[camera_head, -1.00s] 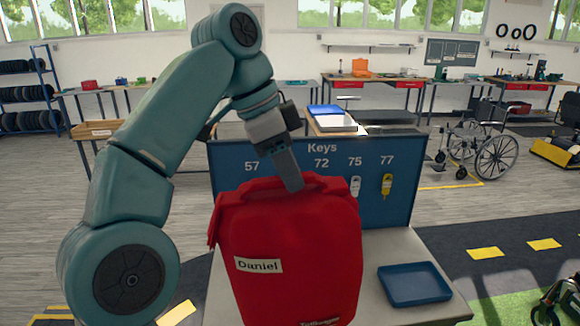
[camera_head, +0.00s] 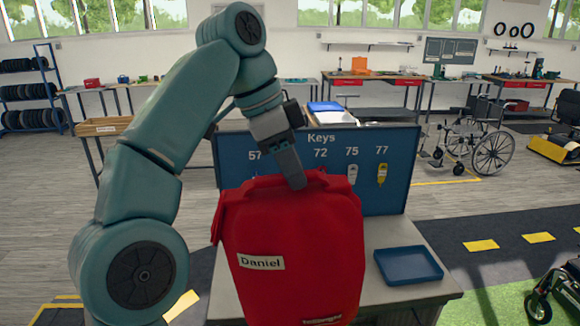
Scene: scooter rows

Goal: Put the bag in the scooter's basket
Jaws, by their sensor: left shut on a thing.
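A red bag (camera_head: 290,225) with a white "Daniel" label hangs upright in the middle of the head view. My left gripper (camera_head: 296,178) is shut on the bag's top edge from above. The bag is in front of a grey counter (camera_head: 375,296) and hides part of it. I cannot tell whether its bottom touches anything, as it runs near the lower picture edge. A scooter-like vehicle (camera_head: 545,300) is cut off at the lower right; no basket shows on it. My right gripper is not in view.
A blue key board (camera_head: 395,200) with numbers 57, 72, 75 and 77 stands behind the bag. A blue tray (camera_head: 408,265) lies on the counter. A wheelchair (camera_head: 490,150) stands at the right. Open floor with yellow-dashed lanes (camera_head: 481,245) lies at the right.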

